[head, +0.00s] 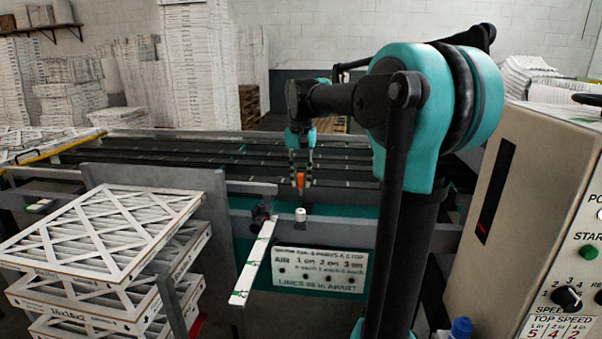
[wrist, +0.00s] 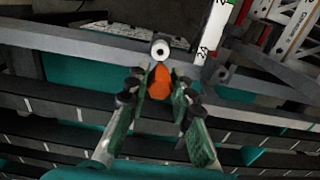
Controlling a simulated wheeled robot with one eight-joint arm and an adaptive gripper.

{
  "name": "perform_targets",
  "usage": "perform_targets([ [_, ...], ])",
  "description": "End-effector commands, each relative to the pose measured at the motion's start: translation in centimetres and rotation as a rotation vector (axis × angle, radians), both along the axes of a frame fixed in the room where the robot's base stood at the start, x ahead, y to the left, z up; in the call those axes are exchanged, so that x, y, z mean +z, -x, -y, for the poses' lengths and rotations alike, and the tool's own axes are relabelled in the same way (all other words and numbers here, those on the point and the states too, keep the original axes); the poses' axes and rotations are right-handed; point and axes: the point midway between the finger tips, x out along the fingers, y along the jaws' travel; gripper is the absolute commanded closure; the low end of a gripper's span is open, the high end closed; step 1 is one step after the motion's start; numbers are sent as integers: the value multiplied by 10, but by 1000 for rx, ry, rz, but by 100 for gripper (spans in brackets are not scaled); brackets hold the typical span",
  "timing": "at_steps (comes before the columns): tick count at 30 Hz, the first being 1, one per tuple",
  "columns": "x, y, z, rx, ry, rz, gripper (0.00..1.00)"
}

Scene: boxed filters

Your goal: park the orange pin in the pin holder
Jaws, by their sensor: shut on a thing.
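The orange pin (head: 300,180) is held between the fingers of my gripper (head: 300,184), which points down above the machine. In the wrist view the pin (wrist: 159,84) shows between the two green-padded fingers of my gripper (wrist: 158,90). A short white round piece with a dark centre, which looks like the pin holder (head: 300,214), stands on the grey rail. In the wrist view this holder (wrist: 160,49) lies just beyond the pin's end. The pin looks apart from it in the head view. The pin's lower end is partly hidden by the fingers.
A white strip (head: 253,262) slants beside a dark clamp-like part left of the holder. A lettered sign (head: 320,268) hangs below the rail. Stacked boxed filters (head: 105,235) stand at left, and a beige control box (head: 530,200) at right.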

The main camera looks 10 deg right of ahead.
Motion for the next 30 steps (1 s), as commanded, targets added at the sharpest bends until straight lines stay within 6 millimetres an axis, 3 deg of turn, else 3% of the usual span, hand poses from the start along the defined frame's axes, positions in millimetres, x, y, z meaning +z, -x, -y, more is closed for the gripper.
perform_targets([
  [12,-31,0,0,0,0,0,100],
  [30,-36,0,0,0,0,0,100],
])
